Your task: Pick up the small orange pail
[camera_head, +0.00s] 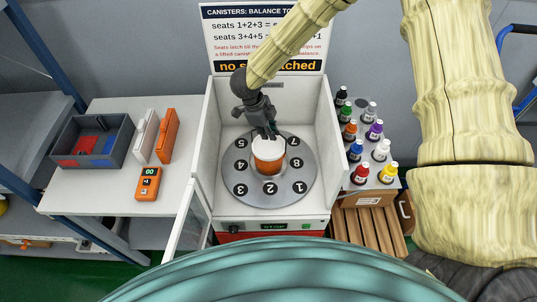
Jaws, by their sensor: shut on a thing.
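The small orange pail (268,162) has an orange body and a white top. It is at the middle of a round grey plate (240,184) with numbered seats, inside a white open-fronted cabinet (203,162). My gripper (268,136) reaches down from above and is shut on the pail at its upper rear edge. The gripper hides part of the pail's far rim. I cannot tell whether the pail rests on the plate or hangs just above it.
A sign (265,40) stands behind the cabinet. Several coloured bottles (360,173) stand on the right. On the left table are a grey bin (62,138), a white box (145,135), an orange box (167,137) and an orange meter (148,184). An open door (184,215) is at front left.

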